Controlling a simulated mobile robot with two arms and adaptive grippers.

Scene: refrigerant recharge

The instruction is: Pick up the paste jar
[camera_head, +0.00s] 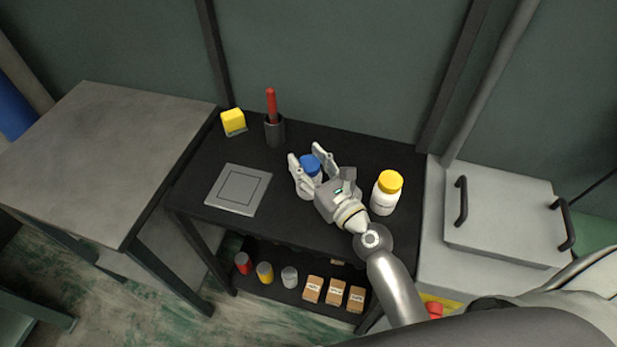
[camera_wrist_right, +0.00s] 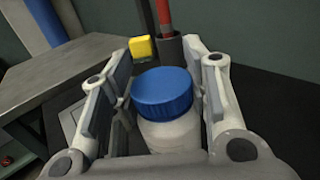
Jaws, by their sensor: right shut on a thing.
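A white jar with a blue lid (camera_head: 310,166) stands upright on the black table, and I take it to be the paste jar. In the right wrist view its blue lid (camera_wrist_right: 162,92) and white body (camera_wrist_right: 172,135) are between the fingers. My right gripper (camera_head: 313,165) is shut on this jar, with one finger on each side. The jar's lower part is partly hidden by the gripper; I cannot tell whether it still touches the table. A white jar with a yellow lid (camera_head: 386,193) stands to the right of the gripper. My left gripper is not in view.
On the black table (camera_head: 362,152) are a grey square plate (camera_head: 239,189), a dark cup (camera_head: 274,131) with a red-handled tool, and a yellow block (camera_head: 233,121). Cans and small boxes (camera_head: 336,291) sit on the lower shelf. A grey lidded chest (camera_head: 507,220) stands right.

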